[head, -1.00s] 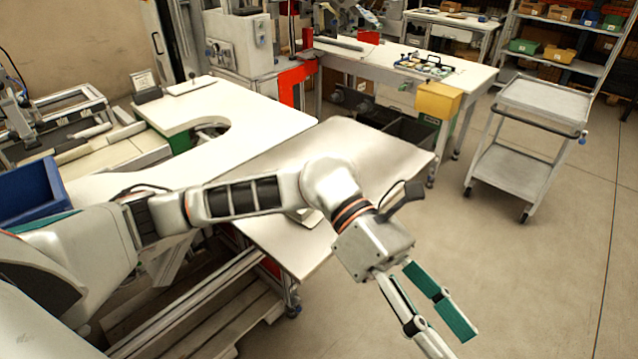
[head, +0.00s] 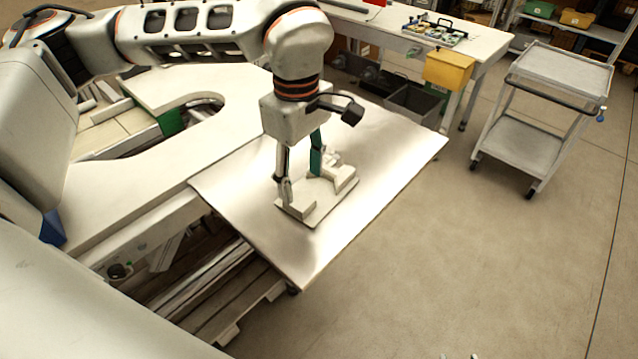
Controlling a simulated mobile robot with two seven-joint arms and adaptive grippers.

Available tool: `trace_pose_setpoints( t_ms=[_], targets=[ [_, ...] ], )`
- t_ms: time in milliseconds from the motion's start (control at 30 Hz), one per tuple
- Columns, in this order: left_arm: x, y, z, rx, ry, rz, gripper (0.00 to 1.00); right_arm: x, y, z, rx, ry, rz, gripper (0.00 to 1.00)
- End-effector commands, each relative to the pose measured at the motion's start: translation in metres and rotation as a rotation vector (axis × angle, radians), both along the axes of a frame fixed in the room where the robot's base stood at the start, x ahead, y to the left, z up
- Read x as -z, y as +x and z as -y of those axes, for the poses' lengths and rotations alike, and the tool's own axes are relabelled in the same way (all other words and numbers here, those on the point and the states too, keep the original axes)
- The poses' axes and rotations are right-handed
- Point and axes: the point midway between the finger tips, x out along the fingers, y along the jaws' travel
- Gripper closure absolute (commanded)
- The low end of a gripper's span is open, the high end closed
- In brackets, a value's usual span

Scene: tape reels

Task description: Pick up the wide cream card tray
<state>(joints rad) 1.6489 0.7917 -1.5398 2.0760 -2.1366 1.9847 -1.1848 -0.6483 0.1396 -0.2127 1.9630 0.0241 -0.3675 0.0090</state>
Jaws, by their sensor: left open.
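The wide cream card tray (head: 322,207) lies on the bare pale worktop in the middle of the head view. It is a flat cream piece with raised blocks at its near left end and at its right end. My left gripper (head: 300,184) points down over it from above, with its two fingers apart. One finger is by the near left block and the other is near the far side. I cannot tell whether the fingers touch the tray. The fingers and wrist hide part of it. My right gripper does not show.
The worktop (head: 375,190) around the tray is otherwise clear. A cream bench with a curved cut-out (head: 190,105) adjoins it on the left. Behind are a grey bin (head: 412,103) and a yellow box (head: 449,69). A grey trolley (head: 530,140) stands on open floor at the right.

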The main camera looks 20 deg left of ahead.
Motion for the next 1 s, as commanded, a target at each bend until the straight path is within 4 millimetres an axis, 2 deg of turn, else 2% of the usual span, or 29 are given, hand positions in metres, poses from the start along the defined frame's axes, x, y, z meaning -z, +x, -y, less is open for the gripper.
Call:
trace_pose_setpoints(
  t_ms=[400,700,867,900,1000],
  targets=[
    [0.05,-0.005,-0.005,0.001,-0.002,-0.001,0.5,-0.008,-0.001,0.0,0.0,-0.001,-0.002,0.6],
    [0.055,-0.004,-0.005,0.001,-0.003,-0.001,0.5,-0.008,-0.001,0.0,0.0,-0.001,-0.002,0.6],
    [0.055,-0.004,-0.005,0.001,-0.003,-0.001,0.91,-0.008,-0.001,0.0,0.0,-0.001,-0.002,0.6],
    [0.055,-0.004,-0.004,0.001,-0.003,-0.001,0.95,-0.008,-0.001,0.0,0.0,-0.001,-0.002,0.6],
    [0.055,-0.004,-0.004,0.001,-0.003,-0.001,0.95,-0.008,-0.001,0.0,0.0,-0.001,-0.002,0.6]
  ],
)
